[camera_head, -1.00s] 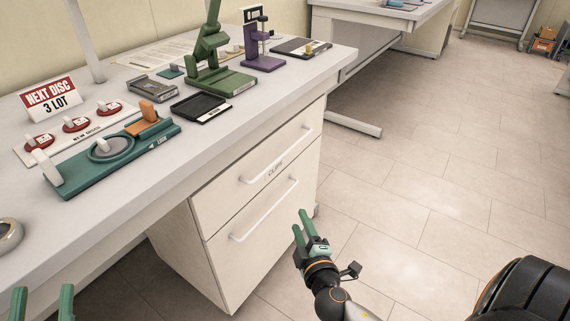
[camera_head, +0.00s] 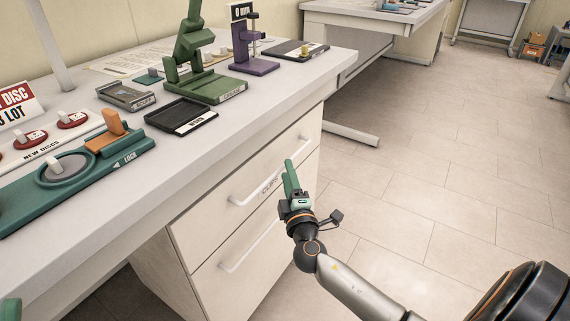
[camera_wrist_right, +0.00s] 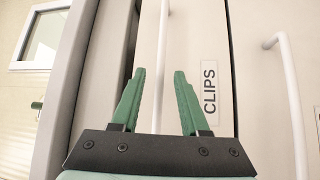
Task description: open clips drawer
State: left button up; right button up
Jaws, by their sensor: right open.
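The clips drawer (camera_head: 222,203) is the upper of two white drawers under the workbench. It is shut, with a white bar handle (camera_head: 246,194) and a label reading CLIPS (camera_wrist_right: 210,90) beside the handle. My right gripper (camera_head: 290,176) is in front of this drawer near the handle's right part, green fingers open. In the right wrist view the handle (camera_wrist_right: 162,45) runs between and beyond the open fingertips (camera_wrist_right: 158,73); I cannot tell how far off it is. Only a green tip of my left gripper (camera_head: 11,309) shows at the lower left edge.
The lower drawer (camera_head: 215,285) is also shut, with its own handle (camera_head: 248,246). On the workbench (camera_head: 150,185) stand a green lock fixture (camera_head: 75,177), a black tray (camera_head: 181,115), a green press (camera_head: 205,85) and a purple stand (camera_head: 252,65).

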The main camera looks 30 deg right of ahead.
jog(key=shift+x, duration=2)
jog(key=shift+c, duration=0.2)
grip_shut()
